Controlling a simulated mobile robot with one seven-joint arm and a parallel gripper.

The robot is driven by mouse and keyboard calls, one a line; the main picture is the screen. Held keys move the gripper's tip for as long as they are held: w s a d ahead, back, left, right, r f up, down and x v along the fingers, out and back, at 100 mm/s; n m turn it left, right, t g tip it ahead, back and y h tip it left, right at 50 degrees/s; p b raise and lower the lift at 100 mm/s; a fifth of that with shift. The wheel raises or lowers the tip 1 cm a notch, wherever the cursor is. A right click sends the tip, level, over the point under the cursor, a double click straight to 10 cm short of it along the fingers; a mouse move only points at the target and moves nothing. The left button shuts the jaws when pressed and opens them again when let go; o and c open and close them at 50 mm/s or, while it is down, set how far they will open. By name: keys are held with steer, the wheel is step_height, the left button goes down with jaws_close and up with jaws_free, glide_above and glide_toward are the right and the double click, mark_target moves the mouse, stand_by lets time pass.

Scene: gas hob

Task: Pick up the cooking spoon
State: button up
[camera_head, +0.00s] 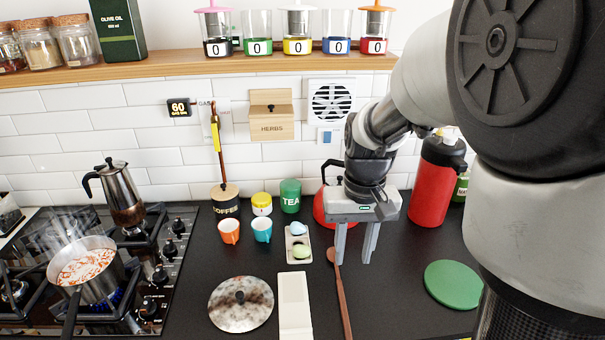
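The cooking spoon (341,297) is a long, thin brown utensil on the dark counter. It runs from beside my gripper down toward the bottom edge of the view, with its wider end farther back. My gripper (354,260) points down with its two fingers apart and nothing visible between them. Its left finger overlaps the wider end of the spoon in the picture, and the right finger is to the right of it. I cannot tell whether the finger touches the spoon or how high it is above the counter.
A white rectangular tray (295,308) lies just left of the spoon, with a round lid (241,304) beyond it. A red kettle (328,207) is partly hidden behind my gripper. A green disc (453,284) lies right. A steaming pot (98,285) sits on the hob at left.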

steer(key=b, duration=0.3)
glide_above(344, 310)
steer(key=f, duration=1.3)
steer(key=shift+d+f, duration=0.2)
steer(key=shift+d, duration=0.05)
steer(key=f+b, duration=0.1)
steer(key=f, duration=0.4)
steer(key=shift+a+f+b, duration=0.1)
steer(key=shift+a+b, duration=0.1)
steer(key=shift+b, duration=0.1)
jaws_close()
